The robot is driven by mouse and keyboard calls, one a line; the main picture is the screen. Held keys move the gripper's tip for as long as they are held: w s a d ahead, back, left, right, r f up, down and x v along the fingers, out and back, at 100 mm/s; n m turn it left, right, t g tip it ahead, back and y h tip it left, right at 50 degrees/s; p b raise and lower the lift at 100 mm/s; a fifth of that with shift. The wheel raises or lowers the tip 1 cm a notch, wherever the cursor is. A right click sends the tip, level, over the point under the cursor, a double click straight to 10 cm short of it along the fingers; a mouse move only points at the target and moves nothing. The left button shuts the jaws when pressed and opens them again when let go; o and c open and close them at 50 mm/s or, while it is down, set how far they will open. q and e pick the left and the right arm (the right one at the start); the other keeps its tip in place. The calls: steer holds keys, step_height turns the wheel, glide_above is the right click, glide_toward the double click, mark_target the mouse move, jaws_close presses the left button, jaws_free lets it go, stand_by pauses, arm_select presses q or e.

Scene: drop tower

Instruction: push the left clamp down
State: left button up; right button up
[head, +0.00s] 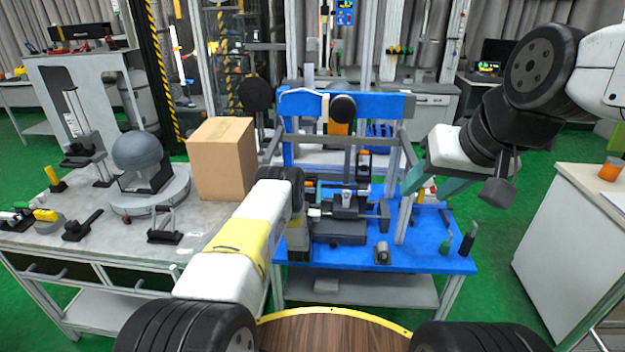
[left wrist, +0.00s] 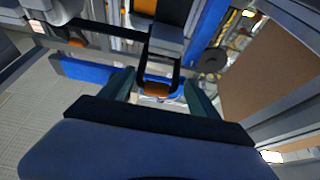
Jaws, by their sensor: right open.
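In the left wrist view, a black U-shaped clamp handle with an orange grip (left wrist: 157,90) shows between the two teal fingers of my left gripper (left wrist: 160,82). The fingers are apart, one on each side of the handle; I cannot tell whether they touch it. In the head view my left forearm hides most of this gripper and the left clamp. A grey fixture (head: 345,207) sits on the blue table (head: 425,262) beside it. My right gripper (head: 430,183) is open and empty, its teal fingers above the right side of the table.
A blue frame (head: 290,105) with grey rails stands over the fixture. A cardboard box (head: 222,160) and a grey dome (head: 137,150) are on the left bench. Small tools stand at the table's right front corner. Green floor is free between table and right cabinet (head: 570,240).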

arm_select(q)
steer(key=shift+d+r, duration=0.1)
steer(key=v, duration=0.8)
steer(key=shift+w, duration=0.1)
